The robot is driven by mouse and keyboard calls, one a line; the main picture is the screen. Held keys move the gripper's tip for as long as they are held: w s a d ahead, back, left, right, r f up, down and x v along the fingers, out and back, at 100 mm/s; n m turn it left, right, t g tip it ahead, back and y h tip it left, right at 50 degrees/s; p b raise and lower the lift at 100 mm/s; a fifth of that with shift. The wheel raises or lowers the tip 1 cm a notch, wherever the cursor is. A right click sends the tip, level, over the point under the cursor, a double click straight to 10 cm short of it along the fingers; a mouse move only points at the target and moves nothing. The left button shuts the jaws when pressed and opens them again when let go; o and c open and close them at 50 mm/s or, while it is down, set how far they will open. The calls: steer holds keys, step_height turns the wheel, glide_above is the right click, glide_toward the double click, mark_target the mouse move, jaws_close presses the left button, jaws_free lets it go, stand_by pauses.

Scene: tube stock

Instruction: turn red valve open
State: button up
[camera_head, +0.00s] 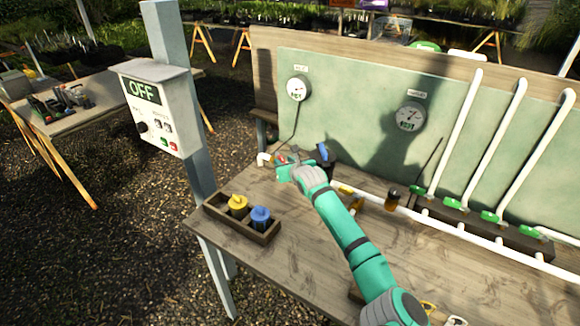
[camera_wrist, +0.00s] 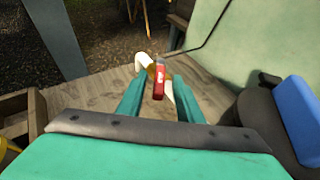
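The red valve (camera_wrist: 159,83) shows in the wrist view as a red lever on a white pipe (camera_wrist: 142,62) with a brass-coloured fitting. Its lever lies between the two teal fingers of my gripper (camera_wrist: 159,88), which are apart with gaps beside it. Contact with either finger cannot be made out. In the head view a small red patch of the valve (camera_head: 281,159) shows at the tip of my gripper (camera_head: 287,168), at the table's back left. The rest of the valve is hidden by the gripper.
A dark part with a blue top (camera_head: 325,153) stands right beside my gripper. A wooden tray (camera_head: 262,238) with yellow and blue pieces lies nearer the front left. An OFF control box (camera_head: 158,115) hangs on a post. Two gauges and green-handled pipes line the back panel.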

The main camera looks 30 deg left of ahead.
steer(key=v, duration=0.9)
steer(key=shift+d, duration=0.3)
